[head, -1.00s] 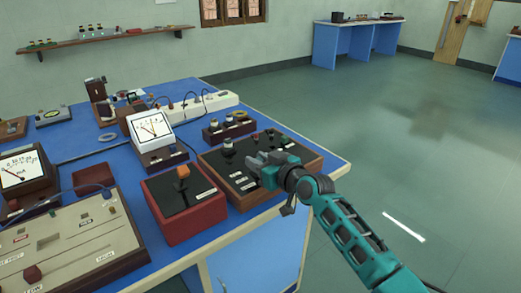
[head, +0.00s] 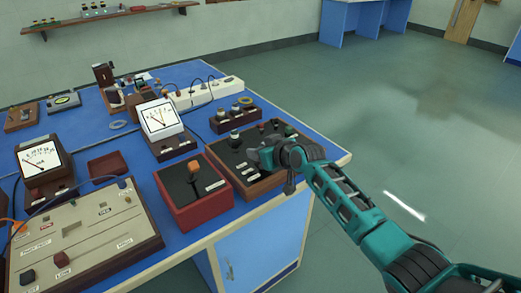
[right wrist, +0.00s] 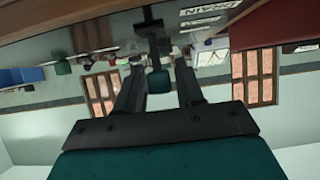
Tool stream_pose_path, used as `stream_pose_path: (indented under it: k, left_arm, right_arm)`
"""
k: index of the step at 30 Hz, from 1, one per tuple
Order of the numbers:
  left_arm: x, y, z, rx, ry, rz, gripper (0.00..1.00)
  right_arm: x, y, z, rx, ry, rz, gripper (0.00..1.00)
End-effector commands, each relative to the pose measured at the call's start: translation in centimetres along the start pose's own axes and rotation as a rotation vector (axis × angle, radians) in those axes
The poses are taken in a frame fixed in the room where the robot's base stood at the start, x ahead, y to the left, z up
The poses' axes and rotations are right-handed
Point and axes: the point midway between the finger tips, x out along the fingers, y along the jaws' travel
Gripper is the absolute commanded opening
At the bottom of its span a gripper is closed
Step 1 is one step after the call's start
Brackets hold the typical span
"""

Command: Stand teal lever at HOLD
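The teal lever's knob (right wrist: 158,80) shows in the right wrist view, between the two fingers of my right gripper (right wrist: 158,90). Narrow gaps show on both sides of the knob, so the fingers look open around it, not closed on it. In the head view my right gripper (head: 262,156) is low over the wood-framed black panel (head: 228,153) at the bench's right end. There the gripper hides the teal lever, and I cannot read its position or the HOLD mark. My left gripper is not in view.
A red box (head: 205,208) with an orange-topped lever (head: 193,166) stands left of the panel. Other knobs (head: 235,136) stand on the panel near the gripper. A beige console (head: 75,235) and a dial meter (head: 160,117) are further left. Open floor (head: 400,150) lies right.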

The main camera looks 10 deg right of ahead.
Motion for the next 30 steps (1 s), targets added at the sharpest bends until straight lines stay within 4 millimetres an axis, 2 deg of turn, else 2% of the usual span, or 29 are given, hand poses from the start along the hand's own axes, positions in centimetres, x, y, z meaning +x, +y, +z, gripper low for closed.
stream_pose_path:
  k: [1, 3, 14, 20, 30]
  left_arm:
    - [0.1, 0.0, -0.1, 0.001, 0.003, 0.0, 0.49]
    - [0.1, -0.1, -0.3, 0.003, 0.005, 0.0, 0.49]
    - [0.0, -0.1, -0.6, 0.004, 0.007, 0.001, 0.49]
    - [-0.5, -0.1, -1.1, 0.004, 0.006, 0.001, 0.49]
    - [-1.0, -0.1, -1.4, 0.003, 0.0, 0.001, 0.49]
  right_arm:
    - [0.0, 0.0, 0.0, 0.0, 0.0, 0.0, 0.42]
    - [0.0, 0.0, 0.0, 0.0, 0.0, 0.0, 0.49]
    - [-0.5, 0.1, -0.1, 0.0, 0.001, 0.0, 0.49]
    - [-2.8, 0.0, -0.1, -0.001, 0.001, 0.0, 0.49]
    - [-8.3, 0.0, 0.0, -0.002, 0.0, 0.001, 0.49]
